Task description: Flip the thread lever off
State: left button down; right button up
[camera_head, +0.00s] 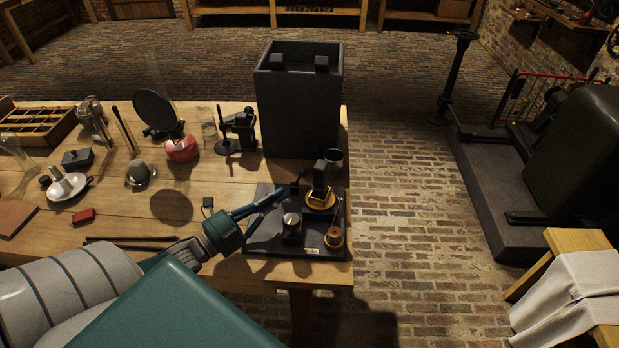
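A dark base board (267,238) lies at the table's front right corner. On it are a black block with a pale-topped knob (291,222), a yellow-ringed black upright part (320,190) and a small brass-coloured post (333,238). I cannot tell which small part is the thread lever. My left gripper (278,194) reaches in from the left over the board's left part, its blue-grey fingers pointing up and right, close to the block. My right gripper is out of view.

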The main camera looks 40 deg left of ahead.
aim_at(299, 178)
pick_arm(q)
jog(key=shift+w, duration=0.1)
jog(key=shift+w+d+r, duration=0.15)
jog(key=shift+w, duration=0.2)
jog(key=p+x, duration=0.1)
jog(key=x, duration=0.7)
jog(key=shift+w, duration=0.1)
jog(key=shift+w+d, duration=0.1)
jog(key=shift+w, duration=0.4)
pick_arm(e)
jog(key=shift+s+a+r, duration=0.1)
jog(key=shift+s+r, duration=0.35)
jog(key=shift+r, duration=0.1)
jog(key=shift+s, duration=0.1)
